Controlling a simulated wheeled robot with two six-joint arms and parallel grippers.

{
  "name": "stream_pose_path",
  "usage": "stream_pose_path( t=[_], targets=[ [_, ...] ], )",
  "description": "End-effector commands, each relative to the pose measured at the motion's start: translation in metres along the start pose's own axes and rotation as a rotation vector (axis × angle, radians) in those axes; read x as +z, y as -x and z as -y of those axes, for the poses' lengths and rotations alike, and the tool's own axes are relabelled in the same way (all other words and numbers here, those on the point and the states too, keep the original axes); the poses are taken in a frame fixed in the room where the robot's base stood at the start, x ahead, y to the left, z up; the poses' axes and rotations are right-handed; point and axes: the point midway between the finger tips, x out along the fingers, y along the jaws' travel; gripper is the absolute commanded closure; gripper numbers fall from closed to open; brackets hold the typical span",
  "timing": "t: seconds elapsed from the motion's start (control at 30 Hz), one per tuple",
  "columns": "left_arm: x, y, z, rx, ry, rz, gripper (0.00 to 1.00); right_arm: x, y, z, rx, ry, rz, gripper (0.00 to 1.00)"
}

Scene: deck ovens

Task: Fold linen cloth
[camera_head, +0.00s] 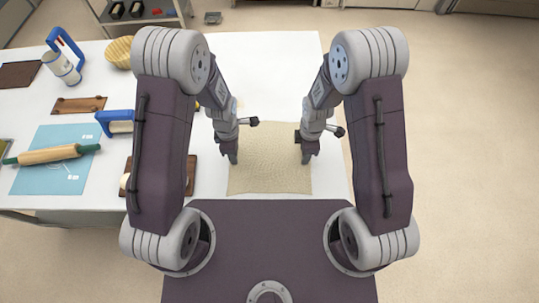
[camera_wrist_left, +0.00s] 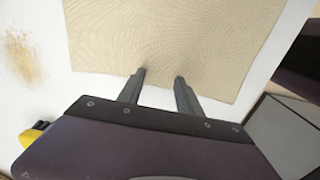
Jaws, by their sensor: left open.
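A beige linen cloth (camera_head: 268,170) lies flat and spread out on the white table, near its front edge in the head view. It also shows at the top of the left wrist view (camera_wrist_left: 170,40). My left gripper (camera_head: 232,157) is at the cloth's left edge. In the left wrist view my left gripper (camera_wrist_left: 160,72) is open, with its fingertips over the cloth's edge and nothing between them. My right gripper (camera_head: 306,157) is over the cloth's right side; its jaw gap is too small to make out.
Flour (camera_wrist_left: 22,58) dusts the table. The table behind the cloth is clear.

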Motion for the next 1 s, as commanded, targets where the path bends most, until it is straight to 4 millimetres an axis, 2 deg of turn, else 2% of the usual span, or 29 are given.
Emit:
stream_pose_path(
  t=[0.17,0.43,0.5,0.87,1.0],
  targets=[
    [0.0,-0.006,0.0,0.0,0.0,0.0,0.58,0.0,-0.006,0.0,0.0,0.0,0.0,0.58],
    [0.0,-0.003,0.0,0.0,0.0,0.0,0.94,0.0,-0.003,0.0,0.0,0.0,0.0,0.94],
    [0.0,-0.003,0.0,0.0,0.0,0.0,1.0,0.0,-0.003,0.0,0.0,0.0,0.0,1.0],
    [0.0,-0.003,0.0,-0.001,0.0,0.0,1.0,0.0,-0.002,0.0,0.0,0.0,0.0,1.0],
    [0.0,0.005,0.0,-0.001,0.0,0.0,1.0,0.0,0.005,0.0,0.0,0.0,0.0,1.0]
  ],
)
